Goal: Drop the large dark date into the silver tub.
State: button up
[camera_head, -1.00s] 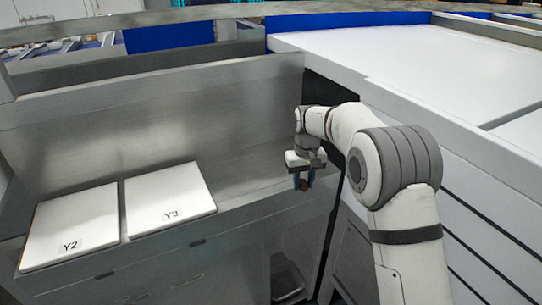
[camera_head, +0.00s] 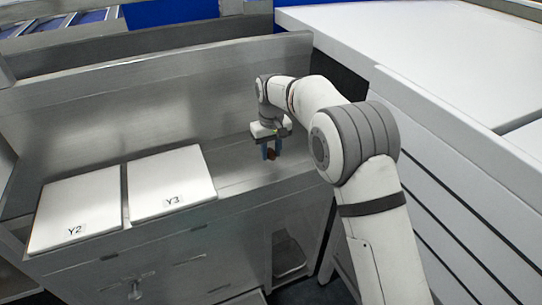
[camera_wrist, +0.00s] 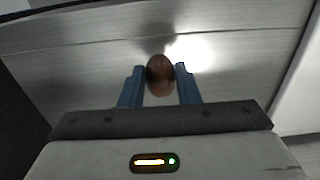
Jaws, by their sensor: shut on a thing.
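My gripper (camera_head: 271,152) is shut on a brown date (camera_wrist: 160,75), held between its two blue fingers in the wrist view. The date also shows as a small dark brown spot in the head view (camera_head: 271,154). The gripper points down over the right part of the steel counter, to the right of the white panel marked Y3. The gap between the date and the counter is hard to judge. I see no silver tub in either view.
Two white panels, marked Y2 (camera_head: 76,212) and Y3 (camera_head: 170,182), lie on the steel counter (camera_head: 245,172). A steel back wall (camera_head: 150,110) rises behind them. A white cabinet (camera_head: 440,70) stands on the right. The counter right of Y3 is bare.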

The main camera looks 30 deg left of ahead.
aim_at(271, 151)
jog(key=shift+f, duration=1.55)
jog(key=o, duration=0.7)
